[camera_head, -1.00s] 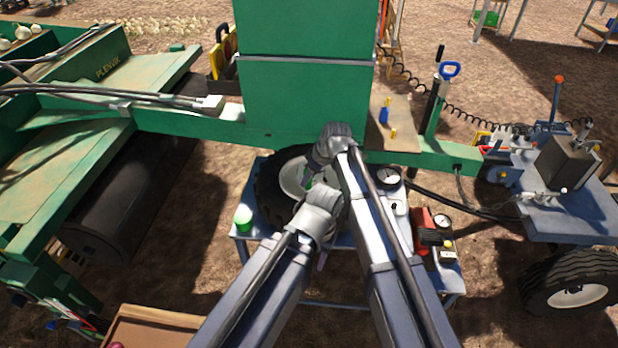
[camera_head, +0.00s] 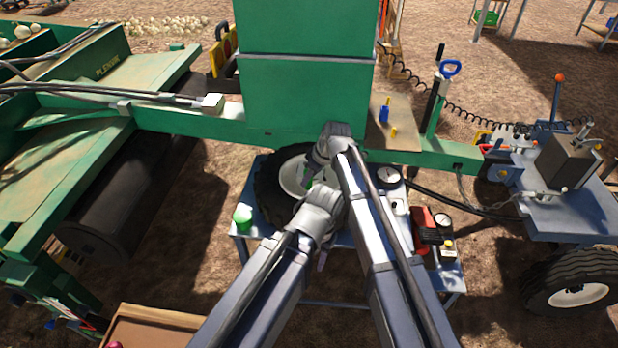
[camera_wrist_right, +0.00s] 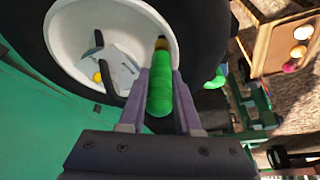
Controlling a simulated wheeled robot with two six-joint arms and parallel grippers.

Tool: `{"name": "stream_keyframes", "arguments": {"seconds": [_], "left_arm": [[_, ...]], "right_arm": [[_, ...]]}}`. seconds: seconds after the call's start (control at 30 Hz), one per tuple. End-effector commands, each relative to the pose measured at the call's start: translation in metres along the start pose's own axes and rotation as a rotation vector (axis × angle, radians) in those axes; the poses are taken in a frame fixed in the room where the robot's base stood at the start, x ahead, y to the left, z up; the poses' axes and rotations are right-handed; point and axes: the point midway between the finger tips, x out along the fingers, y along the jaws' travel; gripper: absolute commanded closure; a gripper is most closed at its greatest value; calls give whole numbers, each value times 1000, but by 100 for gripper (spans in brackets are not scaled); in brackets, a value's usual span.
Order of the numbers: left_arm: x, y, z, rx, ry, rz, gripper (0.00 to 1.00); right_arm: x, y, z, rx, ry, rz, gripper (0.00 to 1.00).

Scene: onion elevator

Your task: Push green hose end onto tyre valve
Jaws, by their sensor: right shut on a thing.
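The black tyre (camera_head: 268,192) with its white rim (camera_head: 292,176) lies on the blue table, partly hidden by my arms. In the right wrist view, my right gripper (camera_wrist_right: 160,92) is shut on the green hose end (camera_wrist_right: 160,97), which points at the rim (camera_wrist_right: 75,35). A dark and brassy tyre valve (camera_wrist_right: 161,43) shows right at the hose end's far tip, in line with it. I cannot tell how far the two overlap. In the head view, the right gripper (camera_head: 311,178) is mostly covered by the wrists. Of my left gripper, only a bit (camera_head: 322,261) shows below its wrist.
The blue table (camera_head: 247,232) also holds a green jar (camera_head: 243,219), a round gauge (camera_head: 389,177) and a red compressor-like unit (camera_head: 427,232). The green machine box (camera_head: 305,95) stands close behind the tyre. A brown crate (camera_head: 160,322) is at lower left.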

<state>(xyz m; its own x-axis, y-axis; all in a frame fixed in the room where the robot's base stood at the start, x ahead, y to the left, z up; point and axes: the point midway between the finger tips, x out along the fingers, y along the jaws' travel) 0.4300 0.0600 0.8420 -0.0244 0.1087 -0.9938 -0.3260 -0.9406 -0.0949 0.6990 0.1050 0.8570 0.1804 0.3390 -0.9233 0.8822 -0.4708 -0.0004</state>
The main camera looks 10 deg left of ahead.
Motion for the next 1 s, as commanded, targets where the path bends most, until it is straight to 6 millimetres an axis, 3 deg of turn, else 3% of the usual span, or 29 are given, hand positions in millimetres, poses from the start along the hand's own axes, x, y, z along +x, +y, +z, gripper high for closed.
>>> {"name": "stream_keyframes", "arguments": {"seconds": [0.37, 0.4, 0.67, 0.87, 1.0], "left_arm": [[10, 1, -1, 0, 0, 0, 50], [9, 1, 0, 0, 0, 0, 50], [9, 1, 0, 0, 0, 0, 50], [9, 1, 0, 0, 0, 0, 50], [9, 1, 0, 0, 0, 0, 50]], "right_arm": [[10, 0, 4, 0, 0, 0, 100], [8, 0, 4, 0, 0, 0, 65], [8, 0, 3, 0, 0, 0, 35], [8, 0, 3, 0, 0, 0, 33], [8, 0, 4, 0, 0, 0, 17]]}}
